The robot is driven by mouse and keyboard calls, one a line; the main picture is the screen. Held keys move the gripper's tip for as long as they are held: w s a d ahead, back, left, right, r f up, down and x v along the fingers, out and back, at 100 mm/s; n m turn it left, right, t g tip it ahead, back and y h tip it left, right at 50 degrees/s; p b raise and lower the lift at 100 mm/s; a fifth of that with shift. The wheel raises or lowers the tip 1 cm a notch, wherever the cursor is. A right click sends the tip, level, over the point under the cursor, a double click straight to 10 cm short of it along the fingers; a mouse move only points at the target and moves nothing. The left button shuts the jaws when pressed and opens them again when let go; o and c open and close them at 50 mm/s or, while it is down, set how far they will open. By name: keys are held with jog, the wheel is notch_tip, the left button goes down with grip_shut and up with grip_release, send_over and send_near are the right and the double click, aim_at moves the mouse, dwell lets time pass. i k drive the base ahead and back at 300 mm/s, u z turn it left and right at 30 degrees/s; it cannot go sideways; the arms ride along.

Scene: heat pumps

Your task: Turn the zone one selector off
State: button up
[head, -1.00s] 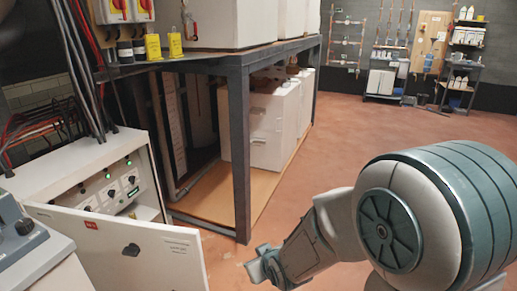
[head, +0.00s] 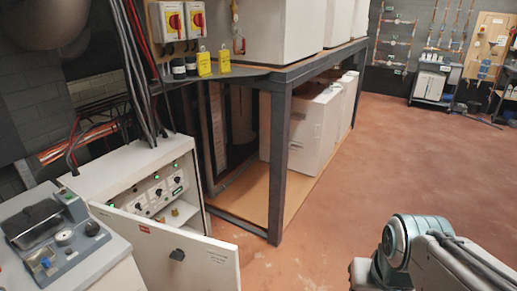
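The zone one selector is probably one of the small round knobs on the control panel (head: 158,192) inside the white cabinet (head: 122,166) at lower left. The knobs are dark on white dials, with small green lights above them. The labels and pointer positions are too small to read. The cabinet's white door (head: 170,254) hangs open toward me and carries a dark handle. My arm shows at lower right, over the floor and well apart from the cabinet. I cannot make out gripper fingers in the picture.
A grey device (head: 60,238) on a pale stand is left of the open door. A dark steel frame (head: 280,160) bearing white units stands behind the cabinet, with red-yellow switches (head: 176,22) above. Red floor (head: 330,215) is clear between frame and arm.

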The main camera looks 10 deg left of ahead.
aim_at(158, 192)
jog(key=u, duration=1.65)
